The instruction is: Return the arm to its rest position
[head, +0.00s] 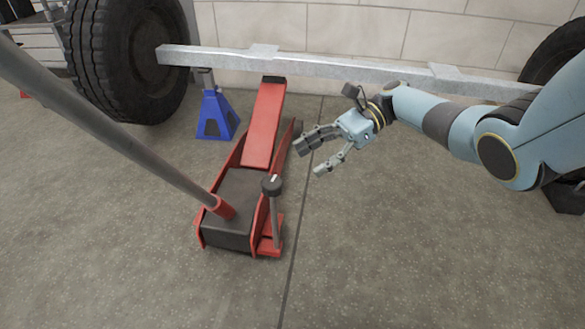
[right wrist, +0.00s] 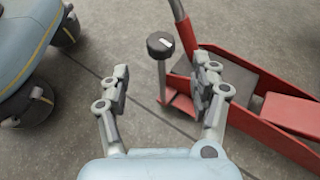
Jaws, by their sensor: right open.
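My right gripper (head: 310,155) is open and empty in the head view. It hangs in the air to the right of the red floor jack (head: 264,125), with its fingers pointing left. My left gripper is not in view.
A grey axle beam (head: 340,68) runs across the back, with a tire (head: 125,60) at the left end and another tire (head: 560,50) at right. A blue jack stand (head: 213,115) stands under the beam. The jack's long handle (head: 110,125) slants up left. Front right floor is clear.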

